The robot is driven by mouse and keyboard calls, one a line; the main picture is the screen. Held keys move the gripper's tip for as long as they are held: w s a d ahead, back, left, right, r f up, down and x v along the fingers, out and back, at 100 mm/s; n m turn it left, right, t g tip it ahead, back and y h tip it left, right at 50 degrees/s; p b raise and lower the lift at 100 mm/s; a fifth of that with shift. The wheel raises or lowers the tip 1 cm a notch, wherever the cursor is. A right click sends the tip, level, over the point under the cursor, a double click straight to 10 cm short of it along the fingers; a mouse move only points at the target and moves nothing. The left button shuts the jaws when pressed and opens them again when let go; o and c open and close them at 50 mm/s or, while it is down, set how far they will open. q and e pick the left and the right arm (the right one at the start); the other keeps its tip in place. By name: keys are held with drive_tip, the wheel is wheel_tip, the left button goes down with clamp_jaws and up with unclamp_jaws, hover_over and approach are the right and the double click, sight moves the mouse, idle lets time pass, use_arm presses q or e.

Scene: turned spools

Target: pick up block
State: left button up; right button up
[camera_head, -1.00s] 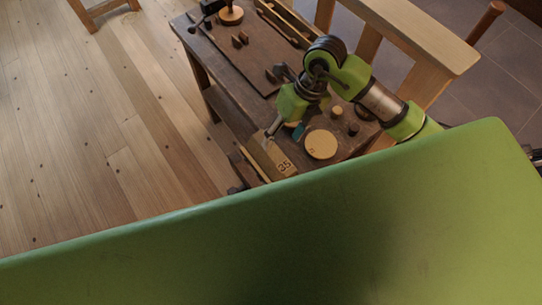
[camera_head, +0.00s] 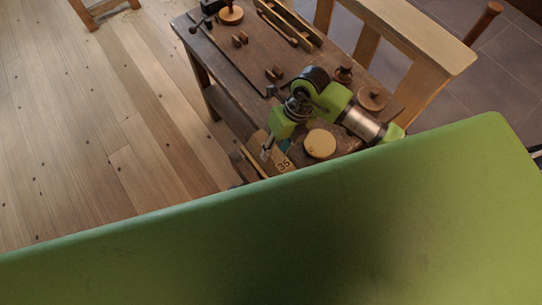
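A tan wooden block marked "35" (camera_head: 284,166) lies at the near left edge of the dark wooden bench (camera_head: 232,62). My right gripper (camera_head: 266,154) points down at the block and overlaps its left part in the picture. Its grey fingers are small here, and I cannot tell whether they are open or shut, or whether they touch the block. A small teal thing (camera_head: 285,145) shows beside the gripper. My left gripper is not in view.
A round pale disc (camera_head: 320,144) lies right of the block. Turned brown spools (camera_head: 372,97) and small dark pieces (camera_head: 240,39) stand on the bench. A wooden slatted frame (camera_head: 410,45) borders its right side. A large green surface fills the foreground.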

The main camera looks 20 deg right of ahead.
drive_tip(key=shift+c, duration=1.2)
drive_tip(key=shift+w+r, duration=0.1)
